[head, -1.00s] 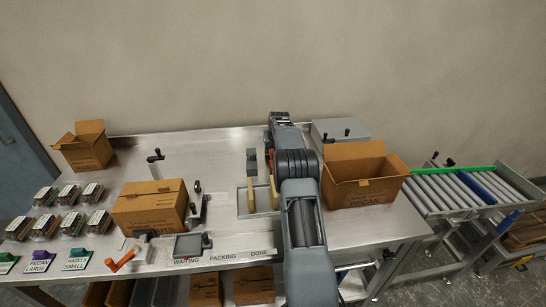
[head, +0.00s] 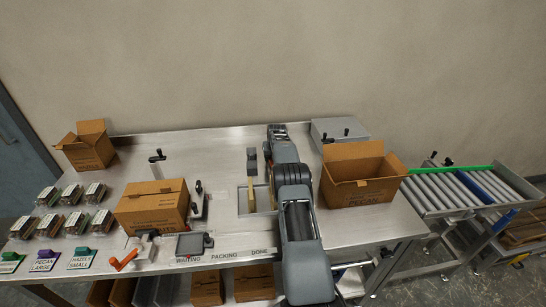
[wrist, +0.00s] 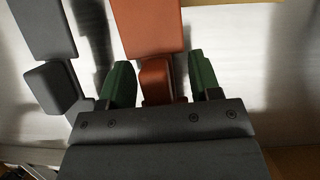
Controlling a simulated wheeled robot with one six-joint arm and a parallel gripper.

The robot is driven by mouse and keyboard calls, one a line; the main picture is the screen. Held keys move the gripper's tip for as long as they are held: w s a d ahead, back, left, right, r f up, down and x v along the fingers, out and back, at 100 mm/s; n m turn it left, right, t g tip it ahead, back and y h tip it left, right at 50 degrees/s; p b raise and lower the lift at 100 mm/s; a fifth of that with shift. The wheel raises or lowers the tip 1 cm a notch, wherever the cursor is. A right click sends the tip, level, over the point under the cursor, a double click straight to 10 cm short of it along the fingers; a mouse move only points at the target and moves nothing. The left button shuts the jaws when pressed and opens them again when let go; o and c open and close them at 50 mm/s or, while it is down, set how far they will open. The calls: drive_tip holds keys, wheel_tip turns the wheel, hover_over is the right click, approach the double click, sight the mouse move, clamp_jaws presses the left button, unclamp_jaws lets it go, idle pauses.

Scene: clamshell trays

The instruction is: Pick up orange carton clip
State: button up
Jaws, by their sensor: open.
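The orange carton clip (wrist: 148,28) shows in the wrist view, running down from the top edge to a narrower orange block. My gripper (wrist: 161,78) is open, with one green finger on each side of that block. There is a visible gap between the block and the right finger; the left finger is closer to it. Whether either finger touches the clip I cannot tell. In the head view my arm hides the clip and the fingertips.
A dark grey clip (wrist: 42,28) lies just left of the orange one; it also shows in the head view (head: 252,162). An open carton (head: 362,180) stands right of my arm, and a closed carton (head: 152,210) stands to the left. A grey box (head: 338,130) is behind.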

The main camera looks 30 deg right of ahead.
drive_tip(key=c, duration=1)
